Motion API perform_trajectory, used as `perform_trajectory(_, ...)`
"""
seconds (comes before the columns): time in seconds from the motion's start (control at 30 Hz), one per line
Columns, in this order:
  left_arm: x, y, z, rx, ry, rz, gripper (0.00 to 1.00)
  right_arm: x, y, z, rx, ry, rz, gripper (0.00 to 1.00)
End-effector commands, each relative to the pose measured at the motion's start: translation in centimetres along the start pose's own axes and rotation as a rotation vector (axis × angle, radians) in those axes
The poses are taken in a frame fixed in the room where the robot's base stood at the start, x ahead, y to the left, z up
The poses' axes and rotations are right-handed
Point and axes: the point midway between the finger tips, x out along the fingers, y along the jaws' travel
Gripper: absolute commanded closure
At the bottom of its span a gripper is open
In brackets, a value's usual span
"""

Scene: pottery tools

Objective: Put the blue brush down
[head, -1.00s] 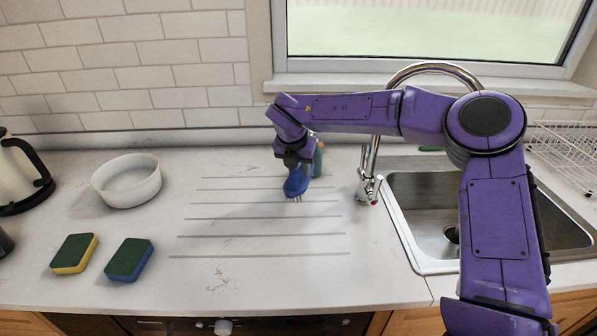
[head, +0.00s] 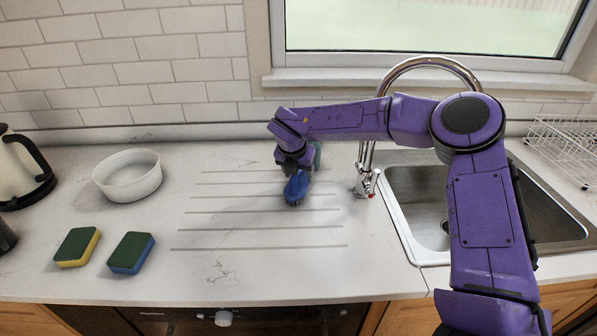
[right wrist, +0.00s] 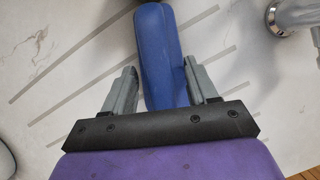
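The blue brush (head: 296,188) hangs below my right gripper (head: 293,164), low over the ribbed draining area of the counter. In the right wrist view the brush (right wrist: 160,55) lies between the two grey fingers of my right gripper (right wrist: 161,85). The right finger meets its side; a thin gap shows beside the left finger near its base. The gripper looks shut on it. My left gripper is out of view.
A teal object (head: 317,155) stands just behind the gripper. The faucet (head: 366,165) and sink (head: 420,200) are to the right. A white bowl (head: 128,178), two sponges (head: 77,247) (head: 131,253) and a kettle (head: 20,170) are to the left. The front counter is clear.

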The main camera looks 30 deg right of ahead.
Motion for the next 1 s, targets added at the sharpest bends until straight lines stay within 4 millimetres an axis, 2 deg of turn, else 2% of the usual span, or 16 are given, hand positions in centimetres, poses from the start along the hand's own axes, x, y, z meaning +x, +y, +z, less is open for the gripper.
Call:
perform_trajectory(0.17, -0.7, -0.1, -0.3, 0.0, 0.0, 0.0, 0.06, -0.7, 0.0, 0.3, 0.0, 0.0, 0.001, 0.42)
perform_trajectory(0.23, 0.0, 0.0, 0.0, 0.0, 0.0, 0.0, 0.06, -1.4, 0.1, 0.2, 0.001, -0.002, 0.004, 0.42)
perform_trajectory(0.5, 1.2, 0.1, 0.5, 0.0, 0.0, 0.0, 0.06, -8.2, 0.1, 0.1, 0.001, -0.004, 0.003, 0.42)
perform_trajectory(0.7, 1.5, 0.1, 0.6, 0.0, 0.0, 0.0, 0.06, -11.7, 0.1, 0.1, 0.0, 0.0, 0.001, 0.42)
perform_trajectory(1.0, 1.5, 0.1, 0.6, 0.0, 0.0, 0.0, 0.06, -12.4, 0.0, 0.1, -0.001, 0.001, 0.0, 0.42)
